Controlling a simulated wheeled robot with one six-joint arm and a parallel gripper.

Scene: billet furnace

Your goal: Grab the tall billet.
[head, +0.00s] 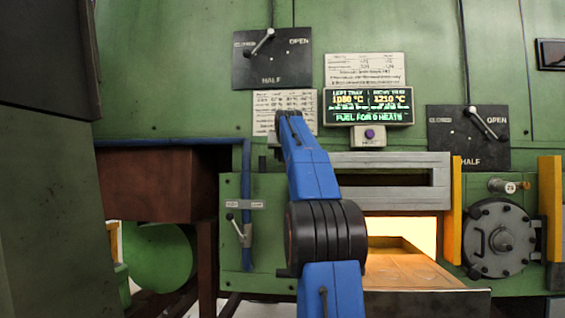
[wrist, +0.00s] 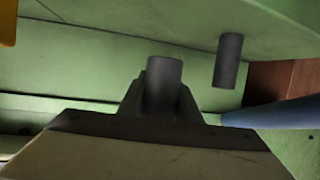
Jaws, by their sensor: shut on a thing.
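In the wrist view a dark grey cylindrical billet (wrist: 164,72) stands up between the dark fingers of my gripper (wrist: 163,104). The fingers are shut on it and hide its lower part. A second dark grey cylinder (wrist: 229,62) shows to the right, apart from my gripper. With the lower part of the held one hidden, I cannot tell which is taller. In the head view my blue arm reaches up in front of the furnace, and neither my gripper nor a billet can be made out there.
The furnace opening (head: 428,232) glows to the right of my arm, above a lit ledge (head: 425,268). A yellow post (head: 453,210) and round hatch (head: 502,238) stand farther right. A brown box (head: 155,185) is at left. A lever panel (head: 271,58) and display (head: 368,106) are above.

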